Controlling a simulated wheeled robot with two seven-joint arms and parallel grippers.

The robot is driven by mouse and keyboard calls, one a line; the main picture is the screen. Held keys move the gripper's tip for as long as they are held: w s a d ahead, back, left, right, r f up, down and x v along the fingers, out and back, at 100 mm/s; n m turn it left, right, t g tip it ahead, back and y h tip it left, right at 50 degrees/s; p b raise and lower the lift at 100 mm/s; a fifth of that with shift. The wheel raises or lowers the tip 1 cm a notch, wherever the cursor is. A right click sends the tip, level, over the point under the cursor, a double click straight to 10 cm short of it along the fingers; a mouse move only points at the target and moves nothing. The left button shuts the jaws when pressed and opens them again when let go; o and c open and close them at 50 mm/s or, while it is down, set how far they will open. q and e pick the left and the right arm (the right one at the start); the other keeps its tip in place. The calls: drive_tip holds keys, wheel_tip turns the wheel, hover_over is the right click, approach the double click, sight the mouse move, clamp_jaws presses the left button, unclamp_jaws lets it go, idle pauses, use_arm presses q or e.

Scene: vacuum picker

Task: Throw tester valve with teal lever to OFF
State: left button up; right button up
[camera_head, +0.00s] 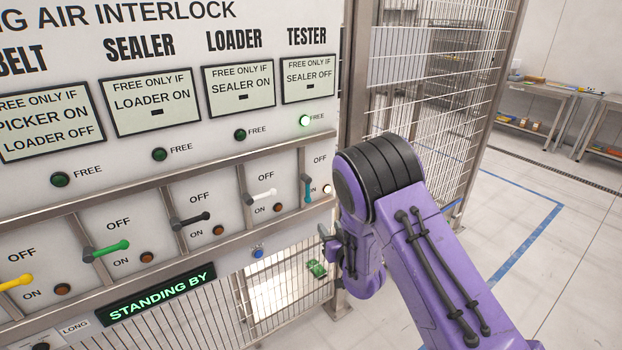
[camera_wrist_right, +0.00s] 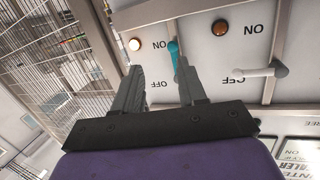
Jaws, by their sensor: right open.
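The tester valve's teal lever (camera_head: 307,189) is at the right end of the valve row, under the TESTER heading. It hangs down, its handle nearer the ON mark than the OFF mark above. In the right wrist view, which is upside down, the teal lever (camera_wrist_right: 173,50) lies just by the tip of the right-hand finger; I cannot tell whether they touch. My right gripper (camera_wrist_right: 160,68) is open, with nothing seen held. My left gripper is not in view.
The white loader lever (camera_head: 262,196) is the neighbour, beyond a metal divider. Black (camera_head: 190,220), green (camera_head: 107,249) and yellow (camera_head: 15,283) levers follow leftward. A mesh fence (camera_head: 440,80) stands right.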

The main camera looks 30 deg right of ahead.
sight(309, 194)
drive_tip(key=shift+n+t+y, duration=0.6)
drive_tip(key=shift+n+t, duration=0.2)
drive_tip(key=shift+n, duration=0.1)
drive_tip(key=w+r+p, duration=0.1)
drive_tip(key=w, duration=0.3)
drive_tip(key=w+d+r, duration=0.1)
drive_tip(key=w, duration=0.3)
drive_tip(key=w+r+p, duration=0.1)
drive_tip(key=w, duration=0.2)
drive_tip(key=shift+w+d+r+p, duration=0.15)
drive_tip(key=shift+w+d+p, duration=0.2)
drive_tip(key=shift+w, duration=0.05)
drive_tip(key=shift+w+d, duration=0.1)
drive_tip(key=shift+w, duration=0.3)
clamp_jaws()
